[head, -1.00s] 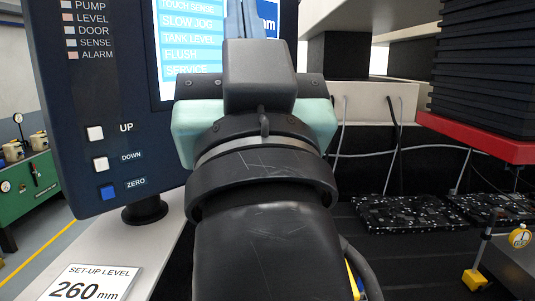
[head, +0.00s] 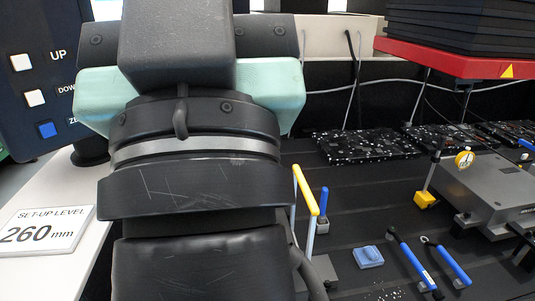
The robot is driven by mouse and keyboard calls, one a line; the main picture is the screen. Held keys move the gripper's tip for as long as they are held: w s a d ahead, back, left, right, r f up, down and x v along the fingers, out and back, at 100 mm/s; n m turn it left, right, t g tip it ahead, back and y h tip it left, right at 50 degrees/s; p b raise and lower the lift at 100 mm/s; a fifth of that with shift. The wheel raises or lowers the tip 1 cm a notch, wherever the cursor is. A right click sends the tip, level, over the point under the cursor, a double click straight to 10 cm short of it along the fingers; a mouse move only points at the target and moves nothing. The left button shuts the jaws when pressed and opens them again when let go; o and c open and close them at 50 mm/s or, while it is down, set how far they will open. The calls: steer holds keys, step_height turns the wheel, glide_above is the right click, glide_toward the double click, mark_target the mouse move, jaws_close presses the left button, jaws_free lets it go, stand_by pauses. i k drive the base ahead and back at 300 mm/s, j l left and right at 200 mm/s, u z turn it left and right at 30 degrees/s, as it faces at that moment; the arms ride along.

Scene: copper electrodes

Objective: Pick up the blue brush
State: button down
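Several blue-handled tools are in the head view, and I cannot tell for certain which is the blue brush. One blue handle (head: 323,202) stands upright in a small grey holder. Two long blue-handled tools, a left one (head: 412,263) and a right one (head: 452,265), lie slantwise on the dark bench at the lower right.
A blue block (head: 368,257) lies near a patch of white specks. A dial gauge (head: 464,159) and a grey machine block (head: 487,187) are at right, under a red plate (head: 440,59). The control panel (head: 32,75) is at left.

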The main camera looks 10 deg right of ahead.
mark_target(321, 218)
steer(key=i+l, duration=0.2)
steer(key=l, duration=0.2)
steer(key=i+l, duration=0.2)
steer(key=l, duration=0.15)
steer(key=i+l, duration=0.2)
steer(key=l, duration=0.2)
steer(key=i+l, duration=0.2)
steer(key=l, duration=0.15)
